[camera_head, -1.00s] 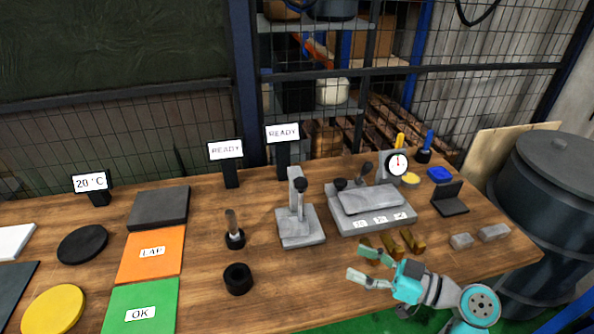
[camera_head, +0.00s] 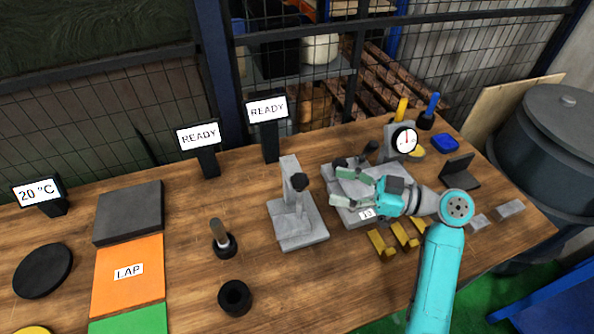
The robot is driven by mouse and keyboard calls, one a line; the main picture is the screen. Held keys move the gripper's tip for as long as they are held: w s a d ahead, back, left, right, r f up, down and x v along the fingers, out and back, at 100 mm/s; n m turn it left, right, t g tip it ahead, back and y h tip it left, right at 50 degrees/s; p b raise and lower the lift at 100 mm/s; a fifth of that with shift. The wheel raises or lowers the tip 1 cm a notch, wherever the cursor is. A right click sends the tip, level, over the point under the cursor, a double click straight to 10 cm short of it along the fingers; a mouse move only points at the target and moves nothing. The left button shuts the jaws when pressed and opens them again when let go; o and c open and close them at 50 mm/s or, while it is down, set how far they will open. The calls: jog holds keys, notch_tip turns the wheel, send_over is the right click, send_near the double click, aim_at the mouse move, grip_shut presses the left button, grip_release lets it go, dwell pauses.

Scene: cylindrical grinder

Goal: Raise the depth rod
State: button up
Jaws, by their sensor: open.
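A grey stand (camera_head: 290,240) with an upright post and a black knob (camera_head: 298,181) stands in the middle of the table. A short rod (camera_head: 217,232) stands upright in a black holder left of it. I cannot tell which part is the depth rod. My gripper (camera_head: 338,186) is open and empty, its fingers pointing left toward the stand. It is over the grey plate fixture (camera_head: 352,217), right of the stand and apart from it, and hides much of the fixture.
A dial gauge (camera_head: 404,139) stands behind my gripper. Brass blocks (camera_head: 404,236) lie in front of the fixture. A black ring (camera_head: 234,298) sits at the front. Two READY signs (camera_head: 199,138) stand behind the stand. Bare table lies between the ring and the brass blocks.

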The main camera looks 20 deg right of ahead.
aim_at(300, 178)
jog(key=x, duration=0.9)
jog(key=shift+w+a, duration=0.1)
jog(key=shift+a, duration=0.05)
jog(key=shift+r, duration=0.1)
grip_shut()
